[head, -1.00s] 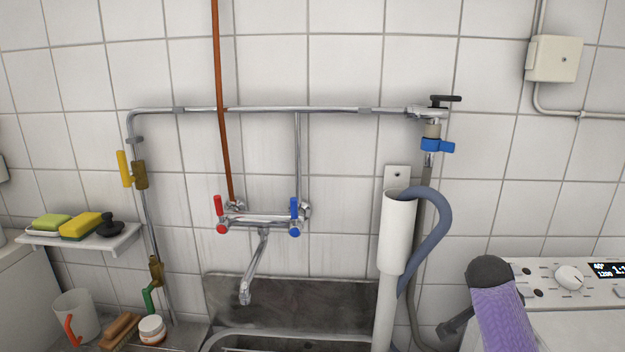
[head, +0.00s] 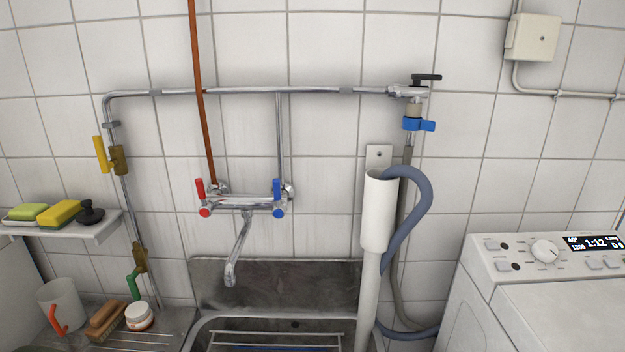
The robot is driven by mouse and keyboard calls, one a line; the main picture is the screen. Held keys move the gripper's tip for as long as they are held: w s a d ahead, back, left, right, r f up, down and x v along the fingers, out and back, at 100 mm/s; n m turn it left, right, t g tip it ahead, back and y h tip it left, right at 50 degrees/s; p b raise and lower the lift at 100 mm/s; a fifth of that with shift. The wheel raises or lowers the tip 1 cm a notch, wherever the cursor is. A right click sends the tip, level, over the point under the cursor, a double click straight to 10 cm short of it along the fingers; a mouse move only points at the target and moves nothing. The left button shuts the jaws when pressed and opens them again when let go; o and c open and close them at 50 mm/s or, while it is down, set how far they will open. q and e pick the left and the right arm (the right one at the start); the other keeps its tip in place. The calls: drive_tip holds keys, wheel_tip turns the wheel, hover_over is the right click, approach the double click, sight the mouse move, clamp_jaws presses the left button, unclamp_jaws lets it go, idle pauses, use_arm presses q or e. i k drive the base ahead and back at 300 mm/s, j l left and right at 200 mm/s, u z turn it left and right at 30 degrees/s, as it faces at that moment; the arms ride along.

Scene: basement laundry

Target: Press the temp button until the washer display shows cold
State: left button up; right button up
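The white washer (head: 560,312) stands at the right edge of the head view, partly cut off. Its control panel has a round white dial (head: 544,251) and several small buttons (head: 491,244) on both sides of it. The dark display (head: 593,243) shows "40°", "1200" and "1:12" in white, with smaller marks at the right. The button labels are too small to read, so I cannot tell which is the temp button. Neither of my grippers is in view.
A metal sink (head: 275,285) with a wall tap (head: 240,210) is in the middle. A grey drain hose (head: 425,200) loops from a white standpipe (head: 376,215) left of the washer. A shelf (head: 75,228) with sponges, and a mug (head: 60,305), are at left.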

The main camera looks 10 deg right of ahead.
sight(592, 264)
drive_tip(key=z, duration=1.55)
